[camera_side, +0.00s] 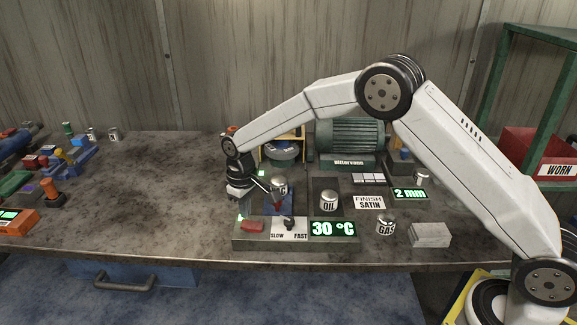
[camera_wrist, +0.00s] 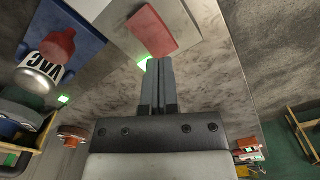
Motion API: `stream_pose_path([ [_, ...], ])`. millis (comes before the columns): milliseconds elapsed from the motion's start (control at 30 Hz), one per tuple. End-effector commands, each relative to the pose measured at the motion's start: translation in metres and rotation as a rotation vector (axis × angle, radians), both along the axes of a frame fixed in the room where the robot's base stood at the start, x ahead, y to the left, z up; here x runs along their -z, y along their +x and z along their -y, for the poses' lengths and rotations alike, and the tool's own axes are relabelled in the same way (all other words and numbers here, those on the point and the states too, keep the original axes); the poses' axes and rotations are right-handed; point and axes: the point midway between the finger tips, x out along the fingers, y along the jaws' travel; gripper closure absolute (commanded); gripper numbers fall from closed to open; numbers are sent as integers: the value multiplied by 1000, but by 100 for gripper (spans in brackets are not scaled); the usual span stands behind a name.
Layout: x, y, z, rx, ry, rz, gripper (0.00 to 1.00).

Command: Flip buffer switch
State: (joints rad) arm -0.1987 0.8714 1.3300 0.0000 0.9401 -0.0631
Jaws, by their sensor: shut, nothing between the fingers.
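The red rocker switch (camera_side: 252,227) sits at the left end of the grey control box (camera_side: 285,243). In the wrist view the red switch (camera_wrist: 151,31) lies just beyond my fingertips, and a small green light glows beside it. My gripper (camera_side: 243,209) points down above the left end of the box, close to the switch. In the wrist view my gripper (camera_wrist: 158,62) has its fingers together with nothing between them. I cannot tell whether the fingertips touch the box.
OIL (camera_side: 329,201) and GAS (camera_side: 386,226) cans stand to the right.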

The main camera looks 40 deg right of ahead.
Motion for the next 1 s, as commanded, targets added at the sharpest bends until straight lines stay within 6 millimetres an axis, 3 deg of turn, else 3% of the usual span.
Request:
stream_pose_path([
  [1000,11,0,0,0,0,0,100],
])
